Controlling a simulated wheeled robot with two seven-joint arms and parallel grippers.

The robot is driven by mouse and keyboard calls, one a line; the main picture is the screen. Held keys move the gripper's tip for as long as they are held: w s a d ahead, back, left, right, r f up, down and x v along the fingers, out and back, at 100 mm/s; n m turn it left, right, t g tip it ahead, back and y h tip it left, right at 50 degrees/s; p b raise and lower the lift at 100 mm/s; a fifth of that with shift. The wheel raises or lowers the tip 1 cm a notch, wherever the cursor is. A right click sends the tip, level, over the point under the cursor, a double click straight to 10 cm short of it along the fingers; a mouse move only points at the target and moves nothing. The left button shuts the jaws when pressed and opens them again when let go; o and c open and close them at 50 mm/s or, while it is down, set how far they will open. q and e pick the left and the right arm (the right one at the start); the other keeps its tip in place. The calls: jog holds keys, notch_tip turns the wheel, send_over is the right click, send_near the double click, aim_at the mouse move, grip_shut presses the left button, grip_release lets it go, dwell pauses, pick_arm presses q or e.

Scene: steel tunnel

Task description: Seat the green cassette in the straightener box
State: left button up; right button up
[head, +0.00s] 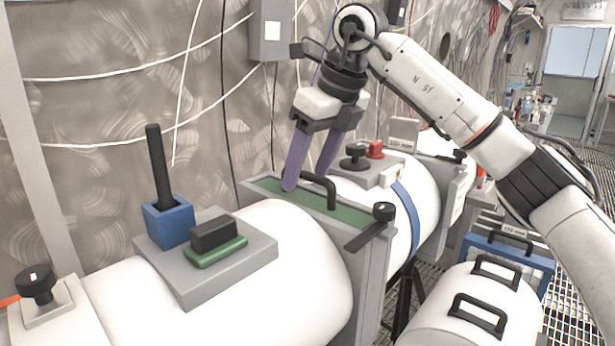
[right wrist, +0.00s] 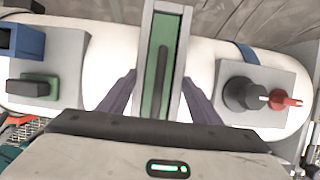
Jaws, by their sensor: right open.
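The green cassette (head: 345,213) lies in the slot of the grey straightener box (head: 366,275), its top framed by the box's rim. Its black handle (head: 321,184) stands up from the green top. In the right wrist view the cassette (right wrist: 153,45) runs lengthwise inside the box's pale walls. My right gripper (head: 307,178) is open above the box, its purple fingers spread. In the right wrist view the fingers (right wrist: 161,97) lie on either side of the box and handle, with nothing gripped. The cassette's lower part is hidden. My left gripper is out of view.
A black lever (head: 370,228) sits at the box's near end. On the left pipe, a grey plate (head: 235,275) carries a blue holder (head: 168,222) with a black rod and a green-based black block (head: 213,237). Black and red knobs (head: 357,152) stand beyond the box. The wall is close behind.

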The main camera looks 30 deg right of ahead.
jog(key=v, duration=1)
jog(key=shift+s+r+p, duration=0.2)
jog(key=shift+r+p, duration=0.1)
jog(key=shift+r, duration=0.05)
